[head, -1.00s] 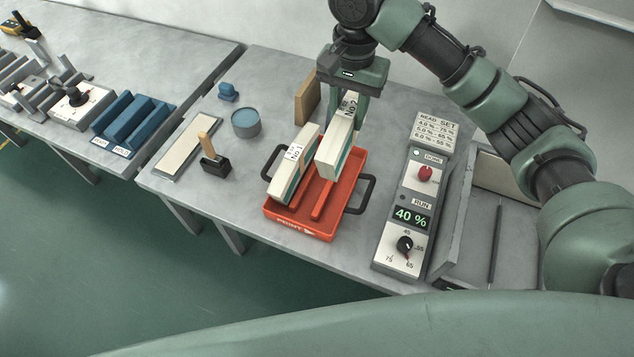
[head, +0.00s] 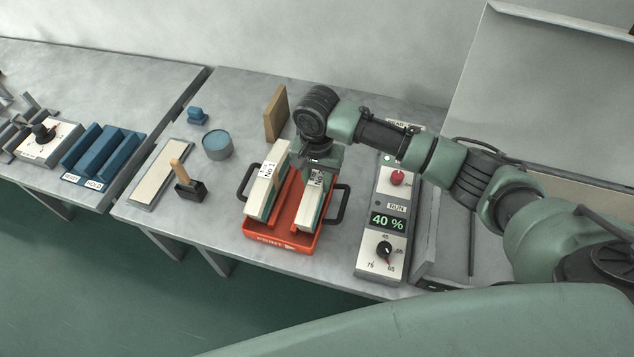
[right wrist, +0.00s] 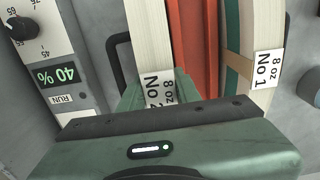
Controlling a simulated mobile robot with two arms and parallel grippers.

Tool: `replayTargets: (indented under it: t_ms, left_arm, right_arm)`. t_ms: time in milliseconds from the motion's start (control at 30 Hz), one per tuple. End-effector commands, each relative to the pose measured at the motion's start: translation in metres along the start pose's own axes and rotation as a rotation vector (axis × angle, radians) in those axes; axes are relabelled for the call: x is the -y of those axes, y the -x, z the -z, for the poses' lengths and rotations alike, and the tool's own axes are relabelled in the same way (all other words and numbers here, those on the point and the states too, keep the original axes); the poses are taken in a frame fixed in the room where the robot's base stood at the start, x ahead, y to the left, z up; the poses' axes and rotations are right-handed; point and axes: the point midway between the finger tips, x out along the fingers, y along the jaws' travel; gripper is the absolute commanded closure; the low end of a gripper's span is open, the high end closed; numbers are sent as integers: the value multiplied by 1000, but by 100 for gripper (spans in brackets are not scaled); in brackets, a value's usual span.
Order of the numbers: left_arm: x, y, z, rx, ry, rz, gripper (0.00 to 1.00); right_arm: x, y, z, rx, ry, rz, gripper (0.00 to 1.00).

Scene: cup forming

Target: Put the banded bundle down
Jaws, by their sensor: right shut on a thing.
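The banded bundle labelled "8 oz No 2" (head: 308,217) is a pale stack of blanks on edge. It sits low in the right channel of the red tray (head: 284,243); its underside is hidden, so contact with the tray floor cannot be told. My right gripper (head: 317,174) is over its far part and shut on it. In the right wrist view the same bundle (right wrist: 150,38) runs away from the gripper, its label at the jaws. The bundle labelled "No 1" (head: 262,193) stands in the left channel, beyond the red divider (right wrist: 197,45). My left gripper is out of view.
The control box (head: 381,225) reading 40 % stands right of the tray. Black handles (head: 342,203) stick out from the tray's sides.

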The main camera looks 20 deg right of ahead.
Motion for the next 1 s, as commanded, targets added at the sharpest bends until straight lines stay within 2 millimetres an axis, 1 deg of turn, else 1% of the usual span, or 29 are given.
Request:
replayTargets:
  t_ms: [100,167,533,567,600,633,900,1000]
  left_arm:
    - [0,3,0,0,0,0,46]
    - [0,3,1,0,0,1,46]
    - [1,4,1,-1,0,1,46]
    - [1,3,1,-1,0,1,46]
    - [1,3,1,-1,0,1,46]
    - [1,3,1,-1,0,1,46]
    - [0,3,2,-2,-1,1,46]
    - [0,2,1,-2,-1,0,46]
  right_arm:
    - [0,-12,1,-3,-1,1,100]
    - [1,-16,1,-4,-1,3,100]
    - [1,-19,1,-2,0,3,100]
    - [0,-20,0,-1,0,0,59]
    - [0,-20,0,-2,0,1,48]
    - [0,-20,0,-2,0,1,46]
    - [0,-20,1,-2,0,1,46]
    - [1,-16,1,-3,0,3,46]
